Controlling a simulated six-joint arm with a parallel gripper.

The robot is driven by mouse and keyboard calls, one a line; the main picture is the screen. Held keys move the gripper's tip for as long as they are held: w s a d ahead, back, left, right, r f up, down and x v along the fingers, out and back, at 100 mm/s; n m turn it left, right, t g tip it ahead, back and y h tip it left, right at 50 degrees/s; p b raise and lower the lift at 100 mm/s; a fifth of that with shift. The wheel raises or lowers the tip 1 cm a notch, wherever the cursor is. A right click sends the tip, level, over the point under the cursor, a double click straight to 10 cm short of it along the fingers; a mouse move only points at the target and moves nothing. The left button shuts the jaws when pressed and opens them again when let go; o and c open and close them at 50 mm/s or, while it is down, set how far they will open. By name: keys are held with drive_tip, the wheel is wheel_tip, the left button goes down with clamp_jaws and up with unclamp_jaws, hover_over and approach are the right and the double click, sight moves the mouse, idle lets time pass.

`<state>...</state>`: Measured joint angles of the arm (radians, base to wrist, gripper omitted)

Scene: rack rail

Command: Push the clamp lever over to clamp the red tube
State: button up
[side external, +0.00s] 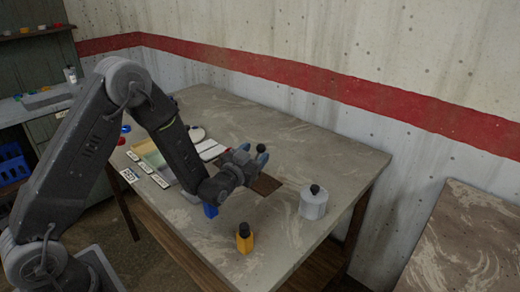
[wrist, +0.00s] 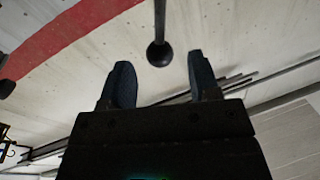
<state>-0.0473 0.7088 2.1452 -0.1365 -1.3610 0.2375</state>
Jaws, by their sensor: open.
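My gripper (side external: 252,153) is over the middle of the table, tilted, with its fingers apart. In the wrist view my gripper (wrist: 158,72) has both dark fingertips spread and nothing between them. A black ball knob on a thin rod (wrist: 159,53) shows just beyond the gap between the fingers. It looks like the end of the clamp lever, but I cannot see what it is fixed to. I cannot make out the red tube or the clamp body in either view; my arm hides part of the table.
A grey cylinder with a black knob (side external: 313,204) stands right of my gripper. A yellow bottle with a black cap (side external: 244,240) stands near the front edge. A blue object (side external: 210,210) is under my wrist. White labels (side external: 145,167) line the left edge. The table's far right is clear.

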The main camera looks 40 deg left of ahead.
drive_tip(key=shift+s+d+f, duration=0.1)
drive_tip(key=shift+s+d, duration=0.1)
drive_tip(key=shift+s, duration=0.75)
drive_tip(key=shift+s+d+f, duration=0.1)
drive_tip(key=shift+s+d, duration=0.1)
drive_tip(key=shift+s, duration=0.7)
